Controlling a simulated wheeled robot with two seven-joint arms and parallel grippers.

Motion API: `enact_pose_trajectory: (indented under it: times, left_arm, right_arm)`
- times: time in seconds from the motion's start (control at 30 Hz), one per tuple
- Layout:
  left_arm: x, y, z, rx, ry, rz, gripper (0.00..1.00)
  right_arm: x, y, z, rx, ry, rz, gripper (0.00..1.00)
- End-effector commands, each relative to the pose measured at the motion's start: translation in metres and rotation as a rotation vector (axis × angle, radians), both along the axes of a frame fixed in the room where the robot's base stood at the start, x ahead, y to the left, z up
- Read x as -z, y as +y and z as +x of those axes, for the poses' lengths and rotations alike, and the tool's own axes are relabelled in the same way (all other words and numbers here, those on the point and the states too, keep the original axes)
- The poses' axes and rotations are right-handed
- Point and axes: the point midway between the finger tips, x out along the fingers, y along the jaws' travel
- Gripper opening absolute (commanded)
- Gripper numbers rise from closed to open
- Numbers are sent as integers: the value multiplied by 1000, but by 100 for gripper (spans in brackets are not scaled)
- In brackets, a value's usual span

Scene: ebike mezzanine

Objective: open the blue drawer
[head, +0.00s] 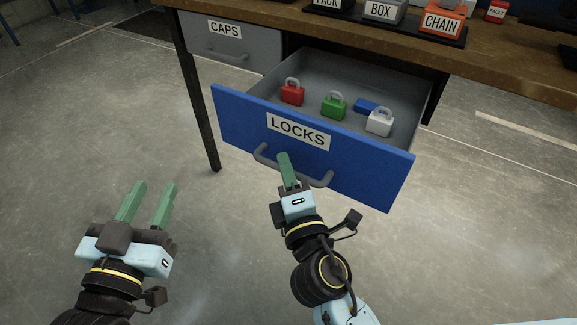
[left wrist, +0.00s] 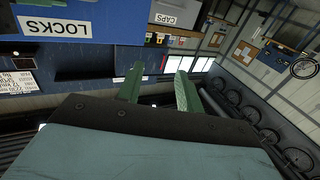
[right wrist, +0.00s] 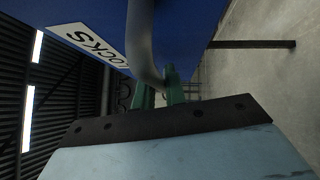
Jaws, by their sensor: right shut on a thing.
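The blue drawer (head: 245,117), labelled LOCKS, is pulled well out from under the wooden bench. Inside it lie a red padlock (head: 292,94), a green padlock (head: 334,105), a white padlock (head: 379,122) and a blue padlock (head: 366,105). My right gripper (head: 287,170) is shut on the grey drawer handle (head: 320,180). In the right wrist view the handle (right wrist: 143,40) passes between the green fingers (right wrist: 158,90). My left gripper (head: 148,205) is open and empty, left of the drawer and apart from it. The drawer front (left wrist: 105,22) also shows in the left wrist view.
A grey drawer (head: 250,48) labelled CAPS is shut to the left. The bench top (head: 500,58) holds a dark tray with labelled boxes, including an orange CHAIN box (head: 443,24). A dark bench leg (head: 203,125) stands left of the blue drawer. The floor in front is clear.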

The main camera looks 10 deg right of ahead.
Motion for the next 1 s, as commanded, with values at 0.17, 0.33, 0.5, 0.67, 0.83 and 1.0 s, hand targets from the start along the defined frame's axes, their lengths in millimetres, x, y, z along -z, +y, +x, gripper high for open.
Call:
enact_pose_trajectory:
  times: [0.17,0.33,0.5,0.67,0.83,1.0]
  left_arm:
    - [0,0,0,0,1,0,36]
    - [0,0,0,0,1,0,36]
    - [0,0,0,0,1,0,36]
    - [1,0,0,0,-1,0,36]
    - [-16,-3,-1,7,-103,-32,36]
    - [-43,-6,-7,18,-270,-85,36]
  right_arm:
    - [0,0,0,-1,0,0,14]
    - [0,0,0,-1,0,0,34]
    - [0,0,0,-1,0,0,34]
    - [1,0,-2,-1,0,0,34]
    - [5,-2,-16,-1,1,0,34]
    - [8,-3,-39,-2,2,0,34]
